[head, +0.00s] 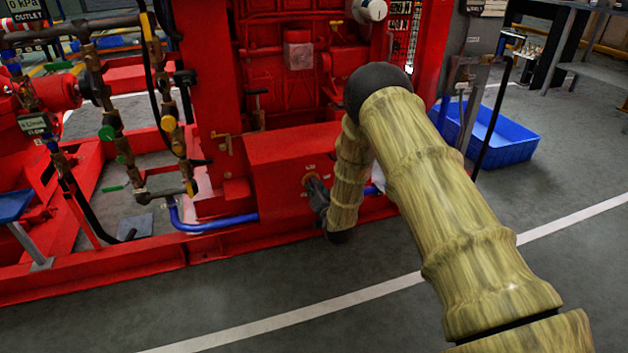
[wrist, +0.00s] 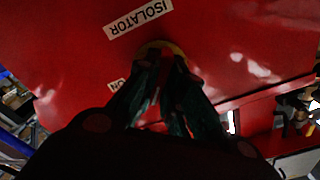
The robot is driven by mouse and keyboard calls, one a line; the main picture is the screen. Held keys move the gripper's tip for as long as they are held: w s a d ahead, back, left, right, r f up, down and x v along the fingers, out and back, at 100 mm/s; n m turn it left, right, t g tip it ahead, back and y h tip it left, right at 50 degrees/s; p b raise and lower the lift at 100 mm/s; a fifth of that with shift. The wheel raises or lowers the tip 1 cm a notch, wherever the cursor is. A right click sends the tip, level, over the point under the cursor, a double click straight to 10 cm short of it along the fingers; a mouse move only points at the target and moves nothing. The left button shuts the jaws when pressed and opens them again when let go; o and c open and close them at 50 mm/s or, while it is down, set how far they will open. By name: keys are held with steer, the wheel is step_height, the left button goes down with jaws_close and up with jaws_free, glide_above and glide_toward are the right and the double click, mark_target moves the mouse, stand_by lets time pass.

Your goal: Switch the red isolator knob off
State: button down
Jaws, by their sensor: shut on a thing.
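The red isolator knob (wrist: 163,68) shows in the wrist view between my fingertips, in front of a round yellow plate (wrist: 150,47) on a red panel. My gripper (wrist: 166,66) is shut on the knob, and the fingers cover most of it. An "ISOLATOR" label (wrist: 138,18) sits beside the plate, and a second label (wrist: 117,84), partly hidden, sits on its other side. In the head view my gripper (head: 312,186) is at the front face of a red box (head: 280,160), with the yellow plate just showing there. The knob's exact angle is hard to tell.
The red pumpset frame (head: 110,277) runs along the floor. A blue pipe (head: 215,223) leads into the box's left side. Valve pipework (head: 115,140) stands to the left. A blue tray (head: 510,145) lies on the floor at right. The floor in front is clear.

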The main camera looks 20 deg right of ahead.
steer(key=shift+n+p, duration=2.4)
steer(key=shift+n, duration=1.3)
steer(key=c, duration=1.5)
jaws_free()
steer(key=s, duration=1.2)
steer(key=shift+d, duration=0.15)
